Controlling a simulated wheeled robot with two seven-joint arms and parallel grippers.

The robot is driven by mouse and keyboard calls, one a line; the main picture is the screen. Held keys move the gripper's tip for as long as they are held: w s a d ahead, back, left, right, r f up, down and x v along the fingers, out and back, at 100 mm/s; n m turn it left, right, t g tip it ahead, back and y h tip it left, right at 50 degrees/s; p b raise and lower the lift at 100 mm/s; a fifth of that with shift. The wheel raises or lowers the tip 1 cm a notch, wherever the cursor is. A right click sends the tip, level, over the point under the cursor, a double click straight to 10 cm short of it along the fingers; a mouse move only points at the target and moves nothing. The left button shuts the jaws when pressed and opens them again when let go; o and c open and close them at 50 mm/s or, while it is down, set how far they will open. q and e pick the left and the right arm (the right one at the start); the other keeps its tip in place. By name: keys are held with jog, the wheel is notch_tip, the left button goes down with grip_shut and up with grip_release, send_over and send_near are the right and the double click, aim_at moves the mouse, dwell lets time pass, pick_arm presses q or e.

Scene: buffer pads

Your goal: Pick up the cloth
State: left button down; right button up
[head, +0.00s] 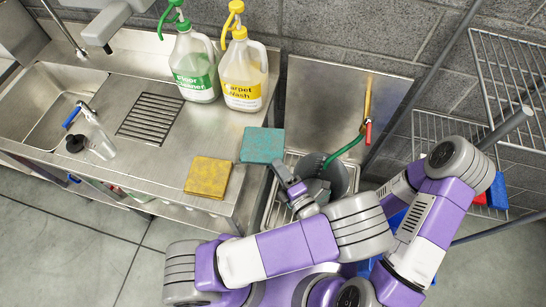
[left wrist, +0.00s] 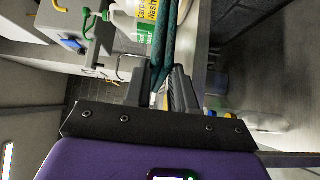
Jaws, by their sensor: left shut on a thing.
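A teal cloth (head: 262,145), flat and square, is at the right edge of the steel counter. A yellow cloth (head: 208,177) lies flat on the counter to its left. My left gripper (head: 279,168) is shut on the near right edge of the teal cloth. In the left wrist view the teal cloth (left wrist: 166,45) shows edge-on as a thin strip between the fingers (left wrist: 168,88). I cannot tell whether the cloth still touches the counter. My right gripper is not in view.
A green-labelled cleaner jug (head: 196,68) and a yellow-labelled jug (head: 243,75) stand behind the cloths. A clear spray bottle (head: 98,140) is by the sink (head: 45,100). A dark grey bucket (head: 338,177) sits close right of my left gripper. A wire rack (head: 450,125) is at right.

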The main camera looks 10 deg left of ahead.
pick_arm(q)
jog(key=shift+s+d+r+p, duration=0.25)
jog(key=shift+s+d+r, duration=0.05)
jog(key=shift+s+d, duration=0.3)
jog(key=shift+s+d+r+p, duration=0.3)
jog(key=shift+s+d, duration=0.2)
jog(key=shift+s, duration=0.1)
jog(key=shift+w, duration=0.1)
